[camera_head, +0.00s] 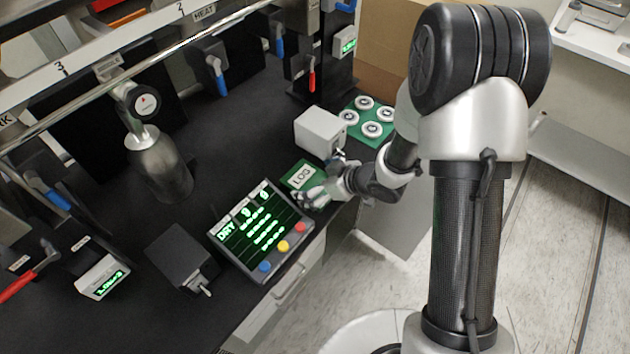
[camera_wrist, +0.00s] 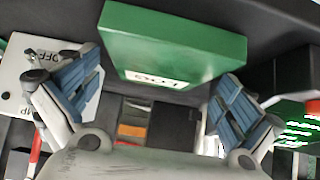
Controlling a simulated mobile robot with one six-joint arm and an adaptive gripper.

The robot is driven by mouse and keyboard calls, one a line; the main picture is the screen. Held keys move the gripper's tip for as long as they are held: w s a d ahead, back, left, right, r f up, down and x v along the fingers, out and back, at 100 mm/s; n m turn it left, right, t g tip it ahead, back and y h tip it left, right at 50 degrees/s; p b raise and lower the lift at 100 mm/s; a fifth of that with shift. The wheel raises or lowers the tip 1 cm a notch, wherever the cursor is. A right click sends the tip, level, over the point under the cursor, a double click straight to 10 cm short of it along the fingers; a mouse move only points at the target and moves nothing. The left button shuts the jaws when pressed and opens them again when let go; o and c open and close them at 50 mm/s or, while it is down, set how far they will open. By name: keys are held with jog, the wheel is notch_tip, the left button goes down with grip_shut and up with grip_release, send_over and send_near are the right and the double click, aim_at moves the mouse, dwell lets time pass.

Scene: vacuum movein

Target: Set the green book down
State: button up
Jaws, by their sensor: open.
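The green book (camera_head: 301,175) with a white LOG label is on the black bench near its front edge, between the display panel and a white box. It appears to rest on the bench top. My gripper (camera_head: 318,195) is at the book's near side, low over the bench edge. In the wrist view the green book (camera_wrist: 175,40) shows ahead of and between the blue-padded fingers of my gripper (camera_wrist: 155,85). The fingers are spread wide, with a gap on each side of the book. Whether the book lies fully flat is hard to tell.
The display panel (camera_head: 262,232) with coloured buttons stands left of the book. A white box (camera_head: 320,131) stands behind it, and a green tray (camera_head: 350,133) with several round pieces is behind that. A dark box (camera_head: 182,256) and a metal cylinder (camera_head: 160,165) are farther left.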

jog(key=s+d+r+m+t+h+p, duration=0.1)
jog(key=s+d+r+m+h+p, duration=0.2)
jog(key=d+r, duration=0.8)
jog(key=s+d+r+m+t+h+p, duration=0.15)
jog(key=d+r+h, duration=0.35)
jog(key=d+r, duration=0.55)
jog(key=s+a+r+m+g, duration=0.1)
jog(key=s+a+r+m, duration=0.1)
jog(key=s, duration=0.5)
jog(key=s+a+r+m+g, duration=0.1)
jog(key=s+a+r+m, duration=0.1)
jog(key=s+r, duration=0.2)
jog(key=s+a+r+m+g, duration=0.1)
jog(key=s+a+r+m, duration=0.1)
jog(key=s, duration=0.8)
jog(key=shift+s+a+r+g+y, duration=0.15)
jog(key=shift+a+r+g+y, duration=0.2)
jog(key=shift+a+r, duration=0.25)
jog(key=shift+c, duration=0.4)
